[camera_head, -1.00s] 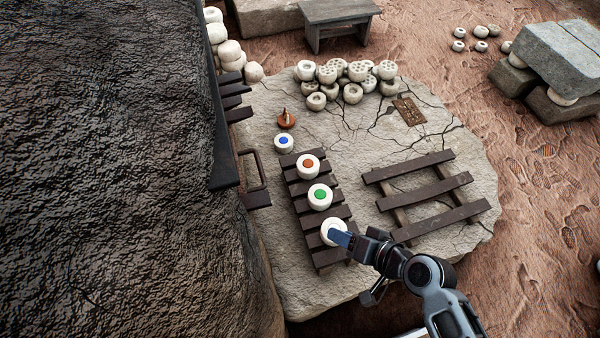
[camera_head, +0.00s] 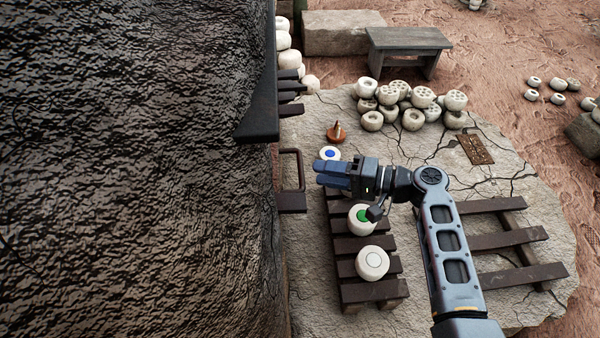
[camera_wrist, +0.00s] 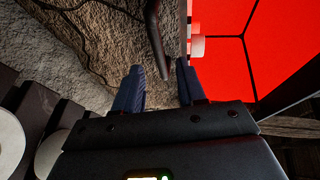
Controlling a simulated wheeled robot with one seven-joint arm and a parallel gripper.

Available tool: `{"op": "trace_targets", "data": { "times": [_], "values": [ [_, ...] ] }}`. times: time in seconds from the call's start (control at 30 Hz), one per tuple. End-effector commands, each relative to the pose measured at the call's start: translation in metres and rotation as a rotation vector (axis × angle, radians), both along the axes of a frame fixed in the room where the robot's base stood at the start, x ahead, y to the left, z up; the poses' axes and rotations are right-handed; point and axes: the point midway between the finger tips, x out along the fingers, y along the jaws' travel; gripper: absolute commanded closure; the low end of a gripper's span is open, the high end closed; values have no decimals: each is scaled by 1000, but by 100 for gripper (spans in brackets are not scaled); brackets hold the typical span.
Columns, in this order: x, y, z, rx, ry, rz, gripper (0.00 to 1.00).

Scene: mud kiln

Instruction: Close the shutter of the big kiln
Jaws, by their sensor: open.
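The big kiln (camera_head: 130,180) is the dark, rough mass filling the left of the head view. A dark U-shaped handle (camera_head: 301,168) sticks out at its right edge, above a dark ledge (camera_head: 292,203). The front face of the shutter is hidden from this angle. My gripper (camera_head: 320,173) is open and empty, pointing left, just right of the handle and apart from it. In the wrist view a dark curved bar, seemingly the handle (camera_wrist: 154,40), lies ahead of my open fingers, roughly in line with the gap between them.
Below my arm, a slatted rack bears white pieces, one with a green spot (camera_head: 362,219) and one plain (camera_head: 372,263). A blue-spotted piece (camera_head: 329,154) and a brown-based object (camera_head: 336,132) sit beyond. A bright red area (camera_wrist: 225,65) shows right in the wrist view.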

Motion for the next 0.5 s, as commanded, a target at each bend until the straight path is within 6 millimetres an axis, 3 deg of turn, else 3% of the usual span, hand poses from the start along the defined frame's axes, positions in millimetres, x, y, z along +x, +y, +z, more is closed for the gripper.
{"op": "trace_targets", "data": {
  "times": [0.3,0.5],
  "values": [
    [18,45,-11,-1,0,2,60],
    [24,58,-13,-2,1,-1,60]
  ]
}}
